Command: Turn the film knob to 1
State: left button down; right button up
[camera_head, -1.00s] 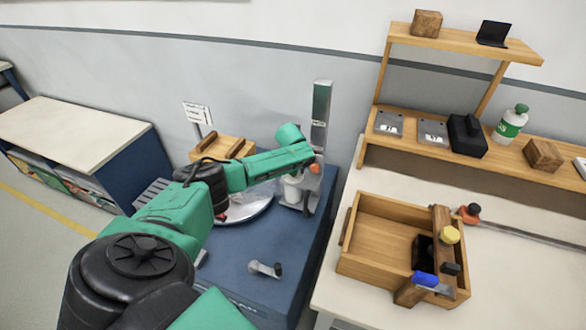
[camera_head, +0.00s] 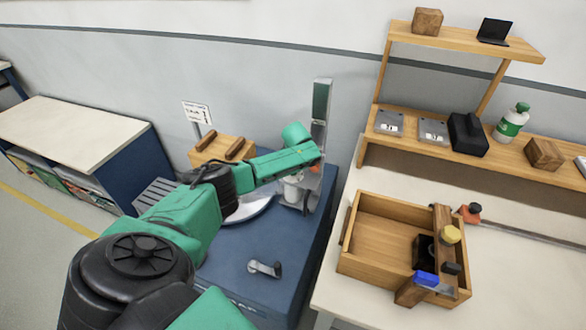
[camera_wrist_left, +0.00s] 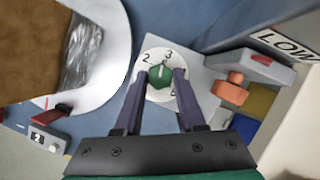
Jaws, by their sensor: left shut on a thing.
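The film knob (camera_wrist_left: 161,78) is green and sits on a round white dial (camera_wrist_left: 155,95) in the left wrist view. A 2 and a 3 show above the knob, and another number at lower right is partly hidden. A pale mark on the knob points up, roughly towards the 3. My left gripper (camera_wrist_left: 161,74) is shut on the knob, one dark finger on each side. In the head view my left arm reaches over the blue machine, and its gripper is hidden there. My right gripper is not in view.
A white turntable (camera_wrist_left: 118,78) lies left, with a small numbered display (camera_wrist_left: 45,140) below. In the head view, a wooden tray (camera_head: 380,230) stands on the right table.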

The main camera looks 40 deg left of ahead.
pick_arm(q)
jog(key=shift+d+f+n+g+b, duration=0.15)
jog(key=shift+n+g+b, duration=0.2)
jog(key=shift+n, duration=0.55)
jog(key=shift+w+f+n+g+y+b, duration=0.15)
jog(key=shift+n+g+y+b, duration=0.2)
jog(key=shift+n+b, duration=0.55)
jog(key=n+g+b, duration=0.1)
jog(key=n+b, duration=0.2)
jog(key=b, duration=0.3)
jog(key=n+g+b, duration=0.1)
jog(key=n+b, duration=0.1)
jog(key=b, duration=0.4)
jog(key=shift+w+n+y, duration=0.15)
jog(key=shift+n+y, duration=0.1)
jog(key=shift+n, duration=0.15)
jog(key=shift+r+n+b, duration=0.25)
jog(key=shift+n+b, duration=0.05)
jog(key=shift+b, duration=0.55)
jog(key=c, duration=0.5)
grip_release()
jog(key=shift+r, duration=0.1)
